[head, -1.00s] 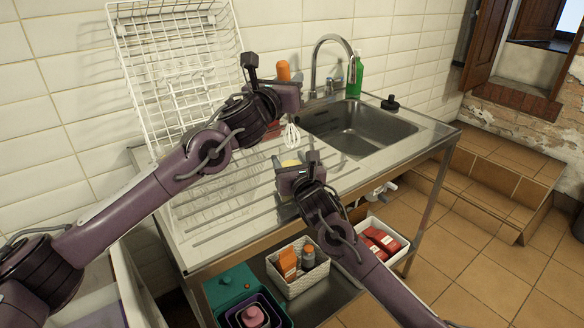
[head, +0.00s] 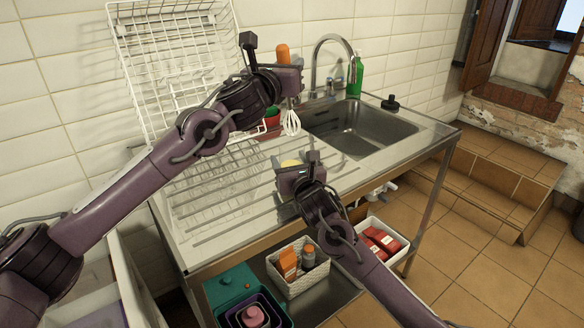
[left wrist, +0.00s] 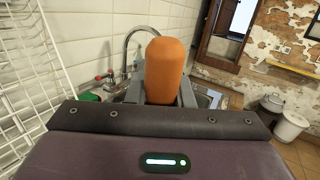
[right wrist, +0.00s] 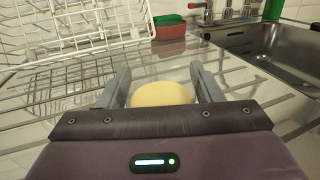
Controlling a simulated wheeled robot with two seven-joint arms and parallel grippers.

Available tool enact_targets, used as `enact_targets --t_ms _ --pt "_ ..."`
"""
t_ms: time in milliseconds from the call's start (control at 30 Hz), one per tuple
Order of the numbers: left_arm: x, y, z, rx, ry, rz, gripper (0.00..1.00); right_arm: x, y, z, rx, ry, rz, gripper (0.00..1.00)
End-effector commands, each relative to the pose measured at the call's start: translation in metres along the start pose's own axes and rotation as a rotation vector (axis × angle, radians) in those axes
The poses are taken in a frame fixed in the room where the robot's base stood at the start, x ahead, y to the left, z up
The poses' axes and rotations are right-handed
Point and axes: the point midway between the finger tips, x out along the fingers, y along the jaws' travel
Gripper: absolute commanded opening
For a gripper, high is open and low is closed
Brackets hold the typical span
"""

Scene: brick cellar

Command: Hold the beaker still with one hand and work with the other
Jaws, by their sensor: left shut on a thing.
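My left gripper (head: 290,82) is shut on a whisk, whose orange handle (head: 283,53) sticks up above the fingers and whose wire head (head: 290,123) hangs below. The handle also fills the middle of the left wrist view (left wrist: 166,70). The whisk hangs above the drainer, to the left of the sink. My right gripper (head: 288,172) is low at the drainer's front. Its fingers stand on either side of a round, pale yellow surface (right wrist: 162,94), which looks like the beaker's contents. The beaker's walls are hard to make out, and whether the fingers touch it cannot be told.
A white wire rack (head: 170,60) leans on the tiles behind the ridged steel drainer (head: 225,225). The sink (head: 360,130) and tap (head: 318,60) are to the right. A red-and-green block (right wrist: 170,28) lies at the back. Baskets (head: 300,285) stand on the shelf below.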

Motion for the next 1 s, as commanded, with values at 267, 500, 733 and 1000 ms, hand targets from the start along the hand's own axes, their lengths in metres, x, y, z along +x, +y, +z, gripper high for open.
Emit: enact_targets --t_ms 267,500,733,1000 --pt "0.0 0.0 0.0 0.0 -0.001 0.0 0.0 0.0 0.0 0.0 0.0 0.0 0.0 0.79" --pt "0.0 0.0 0.0 0.0 0.0 0.0 0.0 -0.005 -0.001 0.0 -0.001 -0.001 -0.001 0.79" --pt "0.0 0.0 0.0 0.0 -0.001 0.0 0.0 -0.038 -0.001 -0.001 -0.001 0.0 0.0 0.79" --pt "0.0 0.0 0.0 0.0 -0.001 0.0 0.0 -0.091 0.0 -0.001 -0.001 0.001 0.001 0.79"
